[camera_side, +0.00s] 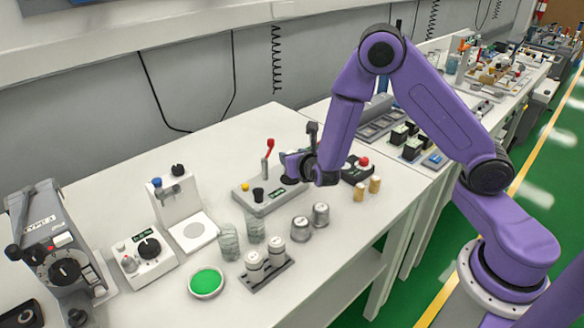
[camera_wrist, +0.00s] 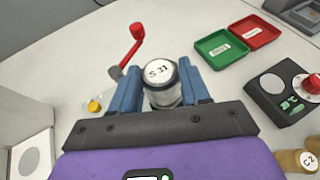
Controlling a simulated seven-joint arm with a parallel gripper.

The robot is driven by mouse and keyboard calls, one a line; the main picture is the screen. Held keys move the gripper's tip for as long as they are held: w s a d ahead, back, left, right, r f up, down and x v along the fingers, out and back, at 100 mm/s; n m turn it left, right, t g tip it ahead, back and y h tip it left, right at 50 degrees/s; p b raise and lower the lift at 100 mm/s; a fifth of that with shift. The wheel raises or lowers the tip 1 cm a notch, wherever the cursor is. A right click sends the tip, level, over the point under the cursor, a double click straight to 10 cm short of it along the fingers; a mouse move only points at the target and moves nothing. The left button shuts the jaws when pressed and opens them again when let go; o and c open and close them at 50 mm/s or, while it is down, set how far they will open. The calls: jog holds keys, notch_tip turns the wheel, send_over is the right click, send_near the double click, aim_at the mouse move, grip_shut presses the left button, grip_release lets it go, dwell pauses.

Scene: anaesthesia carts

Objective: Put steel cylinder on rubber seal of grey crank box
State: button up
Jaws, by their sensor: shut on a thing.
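A steel cylinder with a white label "S 21" (camera_wrist: 160,72) stands between the blue fingers of my gripper (camera_wrist: 160,90) in the wrist view. My gripper is shut on it. In the side view my gripper (camera_side: 290,168) is over the right end of the grey crank box (camera_side: 272,203), and the held cylinder cannot be made out there. The box carries a red crank, which also shows in the wrist view (camera_wrist: 134,42), a yellow button and a black round piece (camera_side: 258,194), likely the rubber seal. In the wrist view the seal is hidden.
Two steel cylinders (camera_side: 310,221) stand in front of the box. Glass jars (camera_side: 229,242), a rack with white-topped cylinders (camera_side: 268,272) and a green dish (camera_side: 206,283) are nearer. Brass cylinders (camera_side: 375,184) and a black knob box (camera_side: 355,172) stand right. Red and green trays (camera_wrist: 219,49) lie beyond.

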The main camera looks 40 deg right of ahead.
jog(key=shift+w+f, duration=0.4)
jog(key=shift+f, duration=1.55)
jog(key=shift+f, duration=0.1)
jog(key=o, duration=1.2)
